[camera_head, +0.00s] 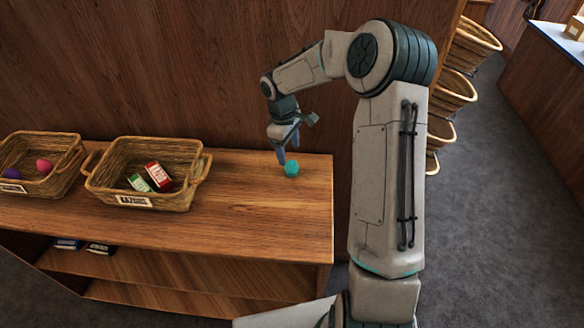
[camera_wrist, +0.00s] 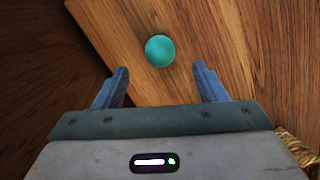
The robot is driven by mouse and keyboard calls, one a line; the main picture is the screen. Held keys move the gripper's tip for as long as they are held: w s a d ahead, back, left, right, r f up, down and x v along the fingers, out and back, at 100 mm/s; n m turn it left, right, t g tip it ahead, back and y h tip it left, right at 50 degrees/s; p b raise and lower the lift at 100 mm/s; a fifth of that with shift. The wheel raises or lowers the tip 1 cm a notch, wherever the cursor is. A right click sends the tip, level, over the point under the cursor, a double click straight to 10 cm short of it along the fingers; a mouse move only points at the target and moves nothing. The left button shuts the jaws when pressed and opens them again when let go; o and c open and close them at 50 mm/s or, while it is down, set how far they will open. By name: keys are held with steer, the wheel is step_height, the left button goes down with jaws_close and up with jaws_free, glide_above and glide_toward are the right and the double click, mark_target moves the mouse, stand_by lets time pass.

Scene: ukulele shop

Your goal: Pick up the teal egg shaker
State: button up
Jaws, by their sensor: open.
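The teal egg shaker (camera_head: 292,168) sits on the wooden shelf top near its right end. In the wrist view the teal egg shaker (camera_wrist: 160,51) shows whole, round and unobstructed, a little beyond the fingertips and roughly midway between them. My gripper (camera_head: 286,158) points down just beside the shaker in the head view. In the wrist view my gripper (camera_wrist: 161,75) has its two blue fingers wide apart with nothing between them. I cannot tell exactly how high the fingertips are above the wood.
A wicker basket (camera_head: 122,149) with red and green boxes stands left of the shaker on the shelf top (camera_head: 255,222). Another basket (camera_head: 68,136) with pink and purple eggs is at far left. A wooden wall (camera_head: 190,65) rises behind. Wood around the shaker is clear.

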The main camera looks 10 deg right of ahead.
mark_target(291, 161)
steer(key=shift+s+d+f+p, duration=0.15)
steer(key=shift+f+p, duration=0.2)
steer(key=shift+f, duration=0.9)
steer(key=shift+s+d+f+p, duration=0.1)
steer(key=shift+f+p, duration=0.2)
steer(key=shift+f, duration=0.9)
steer(key=shift+s+d+f+p, duration=0.15)
steer(key=shift+f+p, duration=0.2)
steer(key=shift+f, duration=0.9)
steer(key=shift+w, duration=0.1)
steer(key=c, duration=1.1)
